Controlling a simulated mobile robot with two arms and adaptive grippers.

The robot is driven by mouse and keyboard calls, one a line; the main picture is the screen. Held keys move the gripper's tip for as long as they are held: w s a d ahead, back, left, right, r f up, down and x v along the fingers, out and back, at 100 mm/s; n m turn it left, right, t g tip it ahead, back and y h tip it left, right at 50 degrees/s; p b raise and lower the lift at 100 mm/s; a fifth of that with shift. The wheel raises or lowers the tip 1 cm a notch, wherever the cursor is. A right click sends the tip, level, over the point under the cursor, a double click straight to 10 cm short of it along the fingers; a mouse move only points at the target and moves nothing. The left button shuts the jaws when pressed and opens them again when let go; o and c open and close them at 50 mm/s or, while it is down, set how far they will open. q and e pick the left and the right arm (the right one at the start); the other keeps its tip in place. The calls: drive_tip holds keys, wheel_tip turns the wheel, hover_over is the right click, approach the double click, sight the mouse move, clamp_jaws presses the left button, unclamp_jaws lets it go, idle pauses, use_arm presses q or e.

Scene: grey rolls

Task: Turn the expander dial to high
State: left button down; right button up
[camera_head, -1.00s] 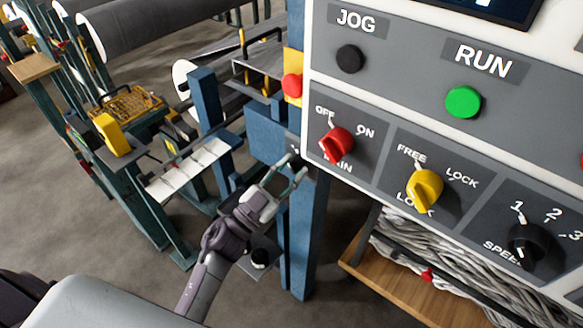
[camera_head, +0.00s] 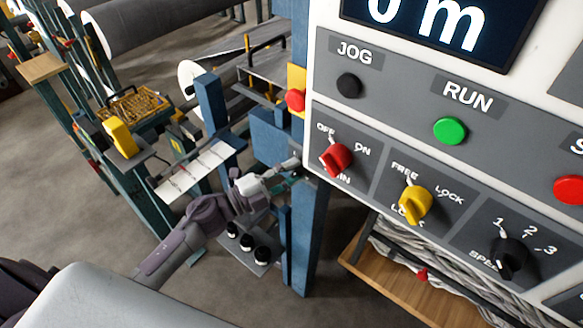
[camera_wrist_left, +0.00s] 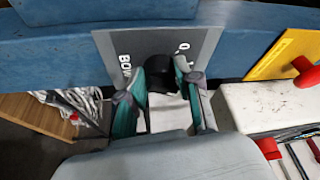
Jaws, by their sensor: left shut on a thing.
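In the left wrist view, a black dial (camera_wrist_left: 161,62) sits on a grey plate (camera_wrist_left: 112,50) fixed to a blue beam. White lettering on the plate is only partly readable; I cannot read the dial's name or setting. My left gripper (camera_wrist_left: 163,76) has its two fingers closed on either side of this dial. In the head view the left gripper (camera_head: 294,168) reaches to the blue post beside the control panel, and the dial is hidden there. My right gripper is not in view.
The white control panel (camera_head: 330,55) stands close on the right, with a red knob (camera_head: 337,160), a yellow knob (camera_head: 415,204) and a black speed knob (camera_head: 510,258). A red button (camera_head: 296,100) on yellow is near the gripper. Black knobs (camera_head: 247,242) sit below the arm.

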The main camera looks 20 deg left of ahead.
use_arm(q)
drive_tip(key=shift+r+m+g+y+p, duration=0.15)
drive_tip(key=shift+m+g+y+p, duration=0.35)
drive_tip(key=shift+m+p, duration=0.85)
drive_tip(key=shift+m, duration=0.45)
drive_tip(key=shift+b, duration=0.3)
drive_tip(key=c, duration=0.8)
unclamp_jaws()
drive_tip(key=v, duration=1.2)
drive_tip(key=shift+a, duration=0.1)
